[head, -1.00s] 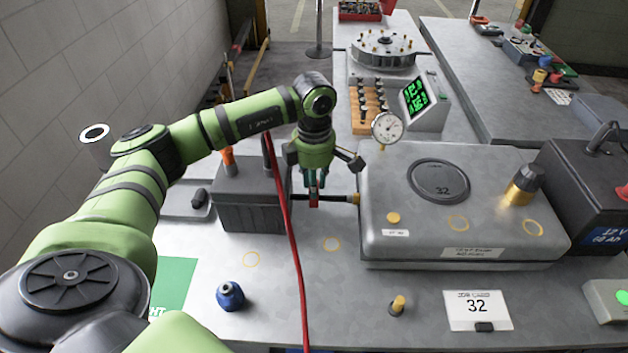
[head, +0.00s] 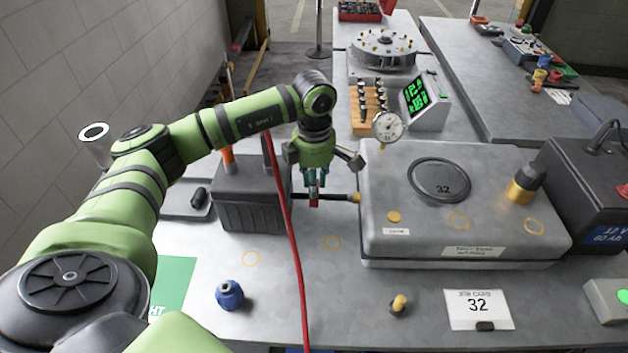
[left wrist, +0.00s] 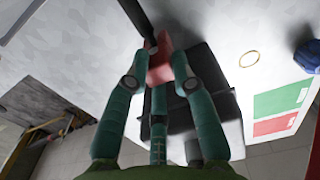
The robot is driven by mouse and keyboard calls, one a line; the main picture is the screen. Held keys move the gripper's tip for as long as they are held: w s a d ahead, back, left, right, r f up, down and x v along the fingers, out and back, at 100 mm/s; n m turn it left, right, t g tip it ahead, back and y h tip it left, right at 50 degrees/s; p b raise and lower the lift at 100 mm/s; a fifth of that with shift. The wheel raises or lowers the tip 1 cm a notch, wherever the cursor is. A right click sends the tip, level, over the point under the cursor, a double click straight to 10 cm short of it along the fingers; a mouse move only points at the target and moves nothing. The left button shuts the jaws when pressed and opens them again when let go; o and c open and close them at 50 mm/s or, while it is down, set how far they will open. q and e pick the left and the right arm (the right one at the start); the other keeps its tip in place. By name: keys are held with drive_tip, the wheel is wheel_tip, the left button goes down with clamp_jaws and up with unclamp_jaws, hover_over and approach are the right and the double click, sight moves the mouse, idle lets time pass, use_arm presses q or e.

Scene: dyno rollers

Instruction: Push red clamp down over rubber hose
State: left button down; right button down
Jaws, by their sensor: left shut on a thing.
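The red clamp (head: 314,203) is at the fingertips of my left gripper (head: 314,184), on the line of the black rubber hose (head: 340,197). The hose runs level between the dark box (head: 250,208) and the brass fitting (head: 356,197) on the grey tank's left side. My left gripper points down and is shut on the clamp. In the left wrist view, the red clamp (left wrist: 162,62) sits between the fingers, beside the black hose (left wrist: 135,14). Fingers hide part of the clamp, so I cannot tell how far it sits over the hose. My right gripper is out of view.
The grey tank (head: 470,225) stands right of the clamp, with a dial gauge (head: 388,126) at its back left corner. A red cable (head: 292,240) hangs in front of the dark box.

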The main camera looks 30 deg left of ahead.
use_arm(q)
drive_tip(key=c, duration=1)
unclamp_jaws()
drive_tip(key=shift+f, duration=0.15)
drive_tip(key=shift+o, duration=0.2)
drive_tip(key=shift+r, duration=0.2)
wheel_tip(320, 180, up, 12)
drive_tip(key=shift+f, duration=0.2)
